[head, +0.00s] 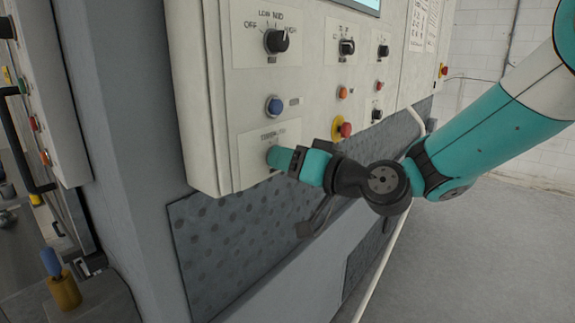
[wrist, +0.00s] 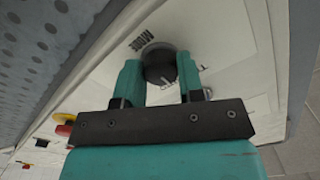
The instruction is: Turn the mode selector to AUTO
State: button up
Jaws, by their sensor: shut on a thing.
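The mode selector (wrist: 160,68) is a dark round knob on a pale label plate, seen between my fingers in the wrist view. My gripper (head: 277,157) is shut on it, with one teal finger on each side; the wrist view shows both fingers (wrist: 159,73). Part of a "MODE" word shows beside the knob, and other lettering is cut off by the fingers. Which position the knob points to cannot be read. In the head view my gripper hides the knob at the bottom left of the light control panel (head: 205,100).
A red emergency stop on a yellow base (head: 345,129) is close to my wrist on the right. Dark perforated panels (head: 235,230) lie below. A pale pipe (head: 385,260) runs behind my arm.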

jog(key=shift+m, duration=1.6)
jog(key=o, duration=0.9)
jog(key=b+v, duration=0.7)
jog(key=v, duration=1)
jog(key=shift+s+d+f+b, duration=0.1)
jog(key=shift+s+d+b, duration=0.1)
jog(key=shift+b, duration=0.2)
jog(key=shift+a, duration=0.1)
